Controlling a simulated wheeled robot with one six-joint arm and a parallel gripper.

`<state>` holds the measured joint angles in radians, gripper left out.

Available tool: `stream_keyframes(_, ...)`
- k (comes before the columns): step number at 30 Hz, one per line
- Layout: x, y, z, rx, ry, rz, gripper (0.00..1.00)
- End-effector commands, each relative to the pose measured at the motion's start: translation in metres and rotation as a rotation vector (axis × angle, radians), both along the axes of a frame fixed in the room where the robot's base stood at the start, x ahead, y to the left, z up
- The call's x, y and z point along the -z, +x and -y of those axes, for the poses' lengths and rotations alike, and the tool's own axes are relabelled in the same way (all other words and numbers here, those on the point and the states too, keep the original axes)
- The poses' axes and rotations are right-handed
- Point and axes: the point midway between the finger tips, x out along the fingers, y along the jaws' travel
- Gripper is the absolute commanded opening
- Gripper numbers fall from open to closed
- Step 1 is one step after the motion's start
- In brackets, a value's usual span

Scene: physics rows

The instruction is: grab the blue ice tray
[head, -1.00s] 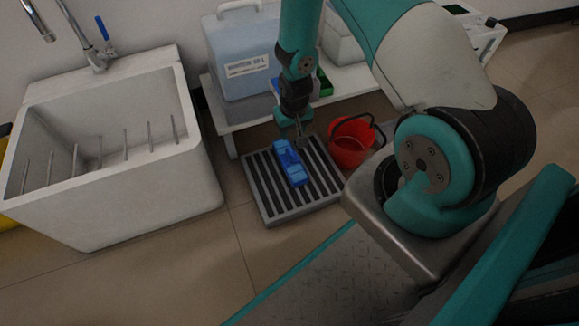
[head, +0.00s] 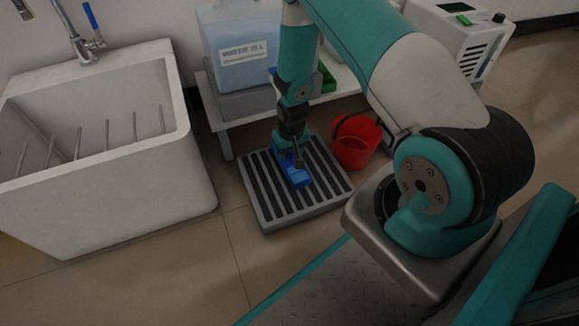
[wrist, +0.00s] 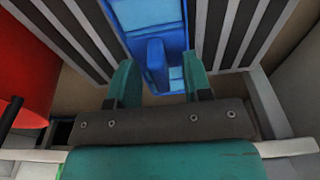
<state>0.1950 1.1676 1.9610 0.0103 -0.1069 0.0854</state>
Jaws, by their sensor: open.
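The blue ice tray (head: 299,179) lies on a slatted grey rack on the floor in the head view. My gripper (head: 290,160) points down over the tray's far end and hides part of it. In the wrist view the tray (wrist: 152,18) runs from the top edge down between my gripper's two teal fingers (wrist: 161,80), with a raised blue rib along its middle. The fingers are apart, one on each side of the tray's end. I cannot tell whether they touch it.
The slatted rack (head: 268,214) has dark gaps. A red bucket (head: 354,150) stands close to its right. A low white shelf (head: 231,124) behind carries a blue water container (head: 247,55). A white sink (head: 120,195) stands at left. Floor is clear between sink and rack.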

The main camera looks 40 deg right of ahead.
Motion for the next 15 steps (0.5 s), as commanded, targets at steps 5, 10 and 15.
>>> stream_keyframes(5, 0.0005, 0.0007, 0.0002, 0.000, 0.000, 0.001, 0.46)
stream_keyframes(10, 0.0004, 0.0006, 0.0002, 0.000, 0.000, 0.001, 0.18)
stream_keyframes(15, 0.0005, 0.0005, 0.0002, 0.000, 0.000, 0.001, 0.00)
